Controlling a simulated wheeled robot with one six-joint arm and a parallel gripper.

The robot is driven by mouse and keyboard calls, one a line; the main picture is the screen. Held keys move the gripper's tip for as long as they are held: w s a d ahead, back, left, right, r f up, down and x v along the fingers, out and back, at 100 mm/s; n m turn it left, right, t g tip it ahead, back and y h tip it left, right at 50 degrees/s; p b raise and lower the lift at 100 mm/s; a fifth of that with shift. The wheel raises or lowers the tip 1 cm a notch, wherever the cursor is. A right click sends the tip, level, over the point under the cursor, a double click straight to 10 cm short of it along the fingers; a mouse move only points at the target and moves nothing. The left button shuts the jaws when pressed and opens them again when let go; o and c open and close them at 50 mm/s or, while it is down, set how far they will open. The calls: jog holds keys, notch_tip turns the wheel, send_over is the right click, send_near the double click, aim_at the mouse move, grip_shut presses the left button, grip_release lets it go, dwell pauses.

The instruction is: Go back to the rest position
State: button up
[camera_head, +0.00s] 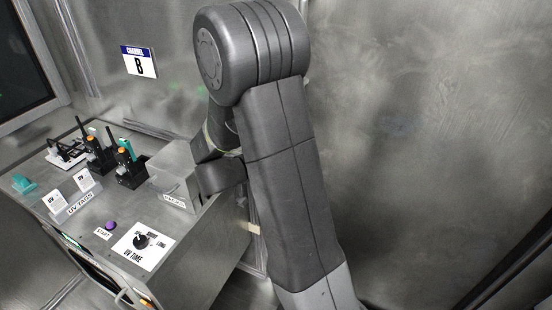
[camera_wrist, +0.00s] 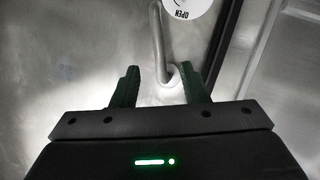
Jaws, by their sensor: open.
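My gripper (camera_wrist: 162,85) shows in the wrist view with its two dark green fingers apart and nothing between them. Behind the fingers is a metal panel with a curved grey handle (camera_wrist: 158,40). A round white label reading "OPEN" (camera_wrist: 187,6) sits at the top of that view. I cannot tell whether the fingers touch the handle. In the head view my arm stands folded upright in the middle, and the gripper is hidden behind it.
The right side shows bare wall.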

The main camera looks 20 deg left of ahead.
jog(key=p+x, duration=0.1)
jog(key=x, duration=1.3)
jog(key=shift+s, duration=0.1)
jog(key=b+v, duration=0.1)
jog(key=v, duration=1.3)
jog(key=p+x, duration=0.1)
jog(key=x, duration=1.3)
jog(key=shift+w+d, duration=0.1)
jog(key=shift+w, duration=0.15)
jog(key=shift+s+d+r+n+h, duration=0.15)
jog(key=shift+d+r+n+h, duration=0.15)
jog(key=shift+d+n+h, duration=0.3)
